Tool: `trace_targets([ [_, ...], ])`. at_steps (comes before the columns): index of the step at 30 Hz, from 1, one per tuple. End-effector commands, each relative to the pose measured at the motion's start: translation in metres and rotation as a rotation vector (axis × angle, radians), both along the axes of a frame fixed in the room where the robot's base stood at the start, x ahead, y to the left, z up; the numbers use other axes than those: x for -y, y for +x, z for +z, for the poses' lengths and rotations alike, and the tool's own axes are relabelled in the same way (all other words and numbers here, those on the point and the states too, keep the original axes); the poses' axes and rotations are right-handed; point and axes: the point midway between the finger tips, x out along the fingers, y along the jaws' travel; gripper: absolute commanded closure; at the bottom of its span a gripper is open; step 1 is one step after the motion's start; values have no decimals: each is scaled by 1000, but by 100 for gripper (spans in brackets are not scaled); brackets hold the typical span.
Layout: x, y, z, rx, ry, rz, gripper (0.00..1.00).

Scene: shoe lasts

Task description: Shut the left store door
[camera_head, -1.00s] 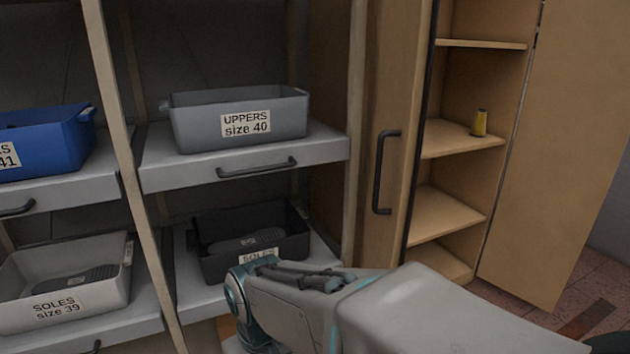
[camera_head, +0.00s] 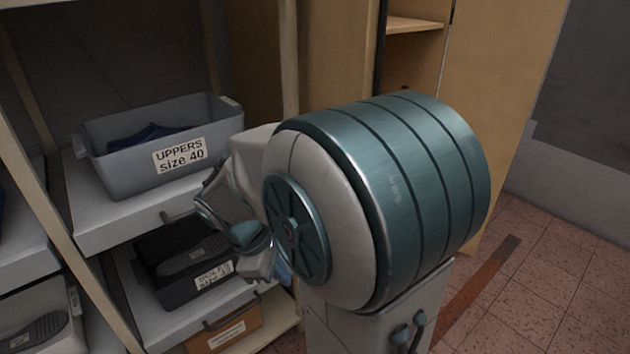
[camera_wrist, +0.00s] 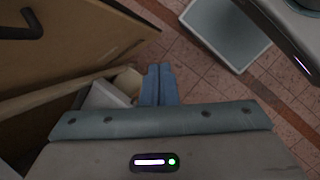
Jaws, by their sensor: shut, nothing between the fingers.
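The left store door (camera_head: 338,48) is a tan wooden panel beside the rack; my arm hides its lower part and its handle in the head view. In the wrist view a brown wooden panel (camera_wrist: 75,40) with a dark handle (camera_wrist: 33,22) fills the upper left and looks like this door. My gripper (camera_wrist: 158,72) is shut and empty, its blue-grey fingers pointing down over the floor, to the right of the panel and apart from the handle. In the head view my arm covers most of the gripper. The store's shelves (camera_head: 415,24) show past the door, so it stands open.
The right store door (camera_head: 505,95) stands wide open. A rack to the left holds a grey uppers bin (camera_head: 125,165), a black soles bin (camera_head: 160,275) and an orange bin (camera_head: 225,335). The tiled floor (camera_head: 535,285) at the right is clear.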

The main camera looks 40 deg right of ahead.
Motion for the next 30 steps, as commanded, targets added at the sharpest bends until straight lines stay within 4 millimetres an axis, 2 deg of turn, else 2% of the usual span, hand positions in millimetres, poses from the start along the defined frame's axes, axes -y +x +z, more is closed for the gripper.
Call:
trace_targets([
  [1,6,7,30,-44,-36,61,100],
  [6,26,29,76,-186,-152,250,100],
  [9,35,39,97,-256,-207,334,100],
  [14,44,50,116,-330,-265,414,100],
  [20,52,52,114,-359,-285,440,100],
  [30,95,37,67,-361,-284,435,100],
])
